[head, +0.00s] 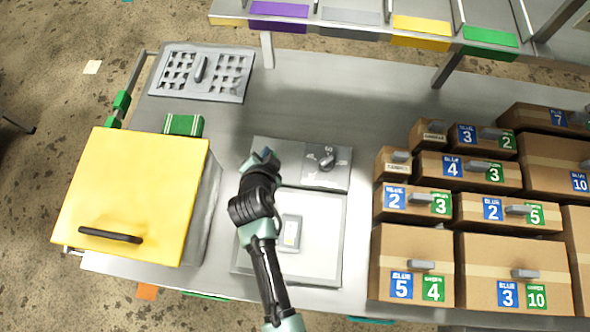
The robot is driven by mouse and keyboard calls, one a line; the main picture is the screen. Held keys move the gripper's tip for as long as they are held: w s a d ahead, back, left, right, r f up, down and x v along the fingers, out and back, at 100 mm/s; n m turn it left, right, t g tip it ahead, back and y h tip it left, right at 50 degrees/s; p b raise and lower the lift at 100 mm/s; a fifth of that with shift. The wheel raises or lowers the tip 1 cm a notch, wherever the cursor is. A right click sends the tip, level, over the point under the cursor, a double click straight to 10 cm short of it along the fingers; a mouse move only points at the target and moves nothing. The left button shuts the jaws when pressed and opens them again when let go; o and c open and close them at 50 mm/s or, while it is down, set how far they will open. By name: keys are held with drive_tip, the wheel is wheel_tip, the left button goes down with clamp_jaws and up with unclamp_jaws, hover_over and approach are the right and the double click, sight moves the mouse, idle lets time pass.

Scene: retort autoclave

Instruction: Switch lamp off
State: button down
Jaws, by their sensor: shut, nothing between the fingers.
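A light rocker-like switch (291,233) in a grey frame lies on a pale flat panel (323,262) at the middle of the bench. A grey panel with a dark rotary knob (326,161) is just behind it, with small markings around the knob. I cannot make out a lamp or tell whether one is lit. My gripper (262,157) is shut and empty. In the picture it is left of the knob and above and left of the switch, over the panels. My arm covers part of the pale panel. Whether the gripper touches anything is unclear.
A yellow-topped box (135,190) with a dark handle stands at left. A grey perforated plate (203,72) with a handle lies at back left. Several labelled cardboard boxes (410,245) crowd the right. A shelf (350,30) spans the back. The bench (340,95) behind the knob is clear.

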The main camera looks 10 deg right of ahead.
drive_tip(key=shift+r, duration=0.15)
wheel_tip(320, 180, up, 6)
drive_tip(key=p, duration=0.4)
drive_tip(key=shift+p, duration=0.4)
idle(0.4)
